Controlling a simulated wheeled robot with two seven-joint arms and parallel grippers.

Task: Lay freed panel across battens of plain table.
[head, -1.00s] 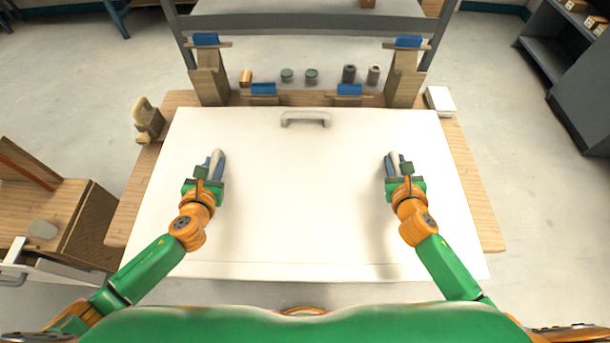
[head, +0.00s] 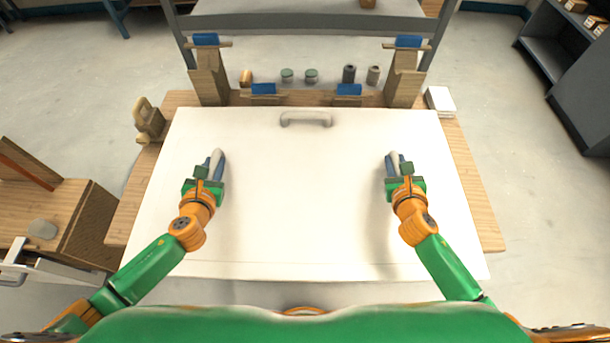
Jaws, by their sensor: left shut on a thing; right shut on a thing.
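A large white panel (head: 300,200) lies flat over the wooden table (head: 480,205) and covers most of its top. A pale handle (head: 306,120) stands near the panel's far edge. My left gripper (head: 215,165) is shut on a pale grip on the panel's left side. My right gripper (head: 394,165) is shut on a matching grip on the right side. The panel's near edge reaches out toward my body. Any battens under the panel are hidden, and I cannot tell whether it touches them.
Wooden posts with blue tops (head: 208,75) (head: 405,72) and several small cylinders (head: 349,74) stand beyond the far edge. A beige clamp-like object (head: 148,120) is at left and a white block (head: 440,100) at right. A wooden cabinet (head: 60,215) stands left; a grey shelf (head: 575,80) stands right.

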